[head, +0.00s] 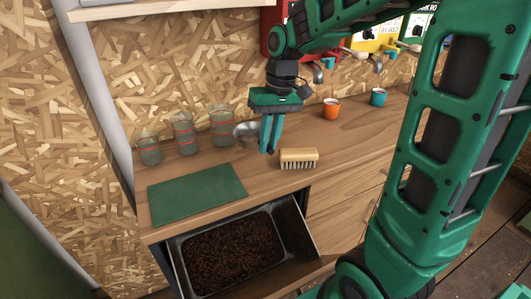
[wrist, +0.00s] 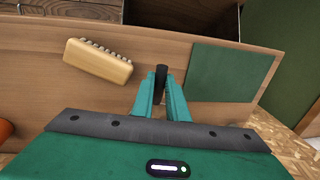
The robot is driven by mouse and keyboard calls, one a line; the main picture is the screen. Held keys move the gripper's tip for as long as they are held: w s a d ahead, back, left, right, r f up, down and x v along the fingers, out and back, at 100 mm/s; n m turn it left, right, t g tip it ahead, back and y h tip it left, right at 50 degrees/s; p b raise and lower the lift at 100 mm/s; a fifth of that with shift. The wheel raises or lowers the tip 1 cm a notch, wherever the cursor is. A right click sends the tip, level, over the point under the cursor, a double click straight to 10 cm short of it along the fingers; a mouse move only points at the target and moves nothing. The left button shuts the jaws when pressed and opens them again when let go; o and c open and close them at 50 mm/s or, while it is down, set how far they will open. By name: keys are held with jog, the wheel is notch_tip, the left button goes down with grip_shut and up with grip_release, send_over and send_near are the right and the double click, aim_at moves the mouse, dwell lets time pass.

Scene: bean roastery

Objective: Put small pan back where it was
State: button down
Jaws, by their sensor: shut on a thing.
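My gripper (head: 270,148) points down over the wooden counter. It is shut on the small pan, whose grey metal bowl (head: 247,131) shows just behind and left of my fingers in the head view. In the wrist view the dark handle end (wrist: 161,76) stands out between my fingertips (wrist: 160,90), and the rest of the pan is hidden under the gripper body. I cannot tell whether the pan touches the counter.
A brush (head: 298,158) lies right of my gripper and a green mat (head: 197,193) lies front left. Several glass beakers (head: 184,134) stand left of the pan. An orange cup (head: 331,109) and a teal cup (head: 378,97) stand right. An open drawer holds a bean-filled tray (head: 178,254).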

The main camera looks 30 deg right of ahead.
jog(key=shift+w+d+f, duration=0.35)
jog(key=shift+w+f, duration=0.05)
jog(key=shift+w, duration=0.1)
jog(key=shift+w+d+f, duration=0.3)
jog(key=shift+w+f, duration=0.05)
jog(key=shift+w, duration=0.15)
jog(key=shift+f, duration=1.95)
jog(key=c, duration=2)
grip_release()
notch_tip(320, 180, up, 12)
jog(key=d, duration=0.2)
jog(key=s+d+f+m, duration=0.2)
jog(key=s+d+f, duration=0.1)
jog(key=s, duration=0.5)
jog(key=s+d+f+m+h, duration=0.1)
jog(key=s+d+f+m, duration=0.1)
jog(key=s, duration=0.7)
jog(key=s+d+f+m, duration=0.2)
jog(key=s+d+f, duration=0.1)
jog(key=s, duration=0.5)
jog(key=shift+s+d+f+h, duration=0.3)
jog(key=shift+s+d, duration=0.1)
jog(key=shift+d, duration=0.15)
